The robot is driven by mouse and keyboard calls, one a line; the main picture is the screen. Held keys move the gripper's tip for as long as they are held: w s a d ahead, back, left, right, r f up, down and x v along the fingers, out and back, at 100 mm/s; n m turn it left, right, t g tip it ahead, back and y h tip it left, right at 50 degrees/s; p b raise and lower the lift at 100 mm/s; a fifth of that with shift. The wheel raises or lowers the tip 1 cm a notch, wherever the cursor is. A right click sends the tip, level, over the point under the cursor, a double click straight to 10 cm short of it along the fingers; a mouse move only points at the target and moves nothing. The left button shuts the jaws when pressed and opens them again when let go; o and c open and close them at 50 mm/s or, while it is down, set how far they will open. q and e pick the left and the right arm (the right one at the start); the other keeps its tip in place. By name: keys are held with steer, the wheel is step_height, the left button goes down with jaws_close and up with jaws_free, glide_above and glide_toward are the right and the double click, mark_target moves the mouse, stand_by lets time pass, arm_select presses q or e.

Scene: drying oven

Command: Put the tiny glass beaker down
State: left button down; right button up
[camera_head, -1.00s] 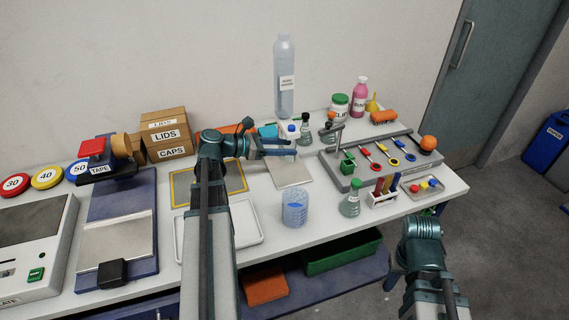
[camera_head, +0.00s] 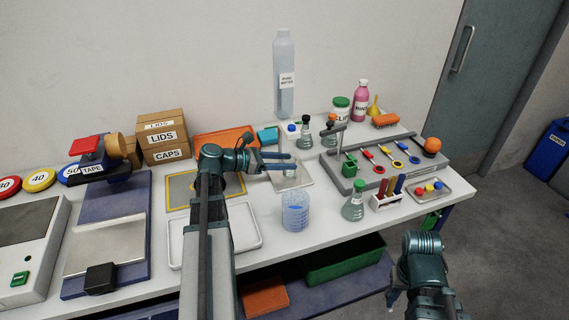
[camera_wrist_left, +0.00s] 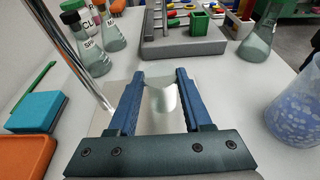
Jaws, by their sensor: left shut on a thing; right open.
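The tiny glass beaker (camera_wrist_left: 162,97) is clear and sits between the fingertips of my left gripper (camera_wrist_left: 160,80), which is shut on it. In the head view, my left gripper (camera_head: 284,161) is over a pale square plate (camera_head: 303,180), and the beaker (camera_head: 290,171) shows faintly at its fingertips. I cannot tell whether the beaker's base touches the plate. My right gripper (camera_head: 423,246) is low at the right, off the table's front edge; its fingers are hard to make out.
A larger beaker with blue contents (camera_head: 296,212) stands in front of the plate. A flask (camera_head: 354,202) and a grey tool rack (camera_head: 345,183) are to the right. Dark-capped bottles (camera_head: 305,133) stand just behind. A white tray (camera_head: 258,239) lies to the left.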

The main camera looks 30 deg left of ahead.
arm_select(q)
steer(key=shift+f, duration=0.2)
steer(key=shift+c, duration=1.7)
jaws_free()
steer(key=shift+r, duration=0.15)
steer(key=shift+r, duration=0.2)
steer(key=p+v, duration=0.3)
steer(key=v, duration=0.7)
steer(key=shift+s+a+r, duration=0.1)
steer(key=shift+s+a, duration=0.1)
steer(key=shift+a, duration=0.05)
steer(key=shift+s+a+r+p, duration=0.1)
steer(key=shift+s+a+p, duration=0.25)
steer(key=shift+s, duration=0.2)
